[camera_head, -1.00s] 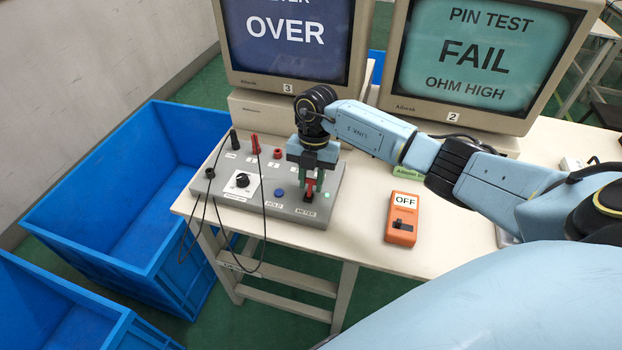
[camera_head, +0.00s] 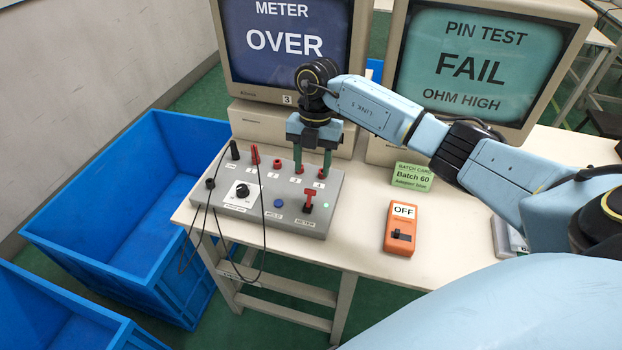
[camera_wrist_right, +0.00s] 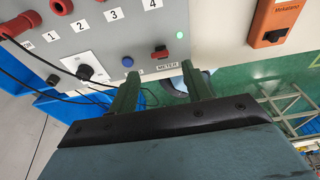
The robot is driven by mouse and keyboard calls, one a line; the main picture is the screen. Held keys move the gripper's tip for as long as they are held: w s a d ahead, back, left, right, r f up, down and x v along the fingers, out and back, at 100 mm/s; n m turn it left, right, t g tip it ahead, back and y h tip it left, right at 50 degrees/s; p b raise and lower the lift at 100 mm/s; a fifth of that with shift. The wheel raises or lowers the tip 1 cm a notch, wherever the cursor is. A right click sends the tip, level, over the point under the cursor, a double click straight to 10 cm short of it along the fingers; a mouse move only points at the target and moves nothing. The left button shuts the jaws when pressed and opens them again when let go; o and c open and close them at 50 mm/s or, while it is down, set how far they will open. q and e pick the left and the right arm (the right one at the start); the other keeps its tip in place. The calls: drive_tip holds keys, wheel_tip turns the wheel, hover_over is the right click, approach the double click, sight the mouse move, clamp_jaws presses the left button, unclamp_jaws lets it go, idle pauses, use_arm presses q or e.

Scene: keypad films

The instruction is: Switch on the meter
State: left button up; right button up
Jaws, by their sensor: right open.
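The grey meter box (camera_head: 255,210) stands on the table's left part, with a red lever switch (camera_head: 309,199) above the word METER. The lever also shows in the right wrist view (camera_wrist_right: 160,51). A green lamp (camera_head: 326,206) beside it is lit. The monitor behind the box (camera_head: 285,40) reads METER OVER. My right gripper (camera_head: 312,173) is open and empty, with its green fingers above the back right of the box, apart from the lever. Its fingers also show in the right wrist view (camera_wrist_right: 160,72). My left gripper is out of view.
Black and red probes (camera_head: 255,155) stand at the box's back left, their leads hanging over the front edge. An orange switch unit (camera_head: 401,227) reads OFF. A green batch card (camera_head: 411,174) stands behind it. A second monitor (camera_head: 480,60) reads FAIL. Blue crates (camera_head: 100,240) stand left.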

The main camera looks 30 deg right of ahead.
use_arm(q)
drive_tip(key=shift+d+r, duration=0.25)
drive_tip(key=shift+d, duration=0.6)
use_arm(e)
drive_tip(key=r, duration=0.5)
drive_tip(key=shift+w+d+r, duration=0.1)
drive_tip(key=shift+w+d, duration=0.2)
drive_tip(key=shift+d, duration=0.05)
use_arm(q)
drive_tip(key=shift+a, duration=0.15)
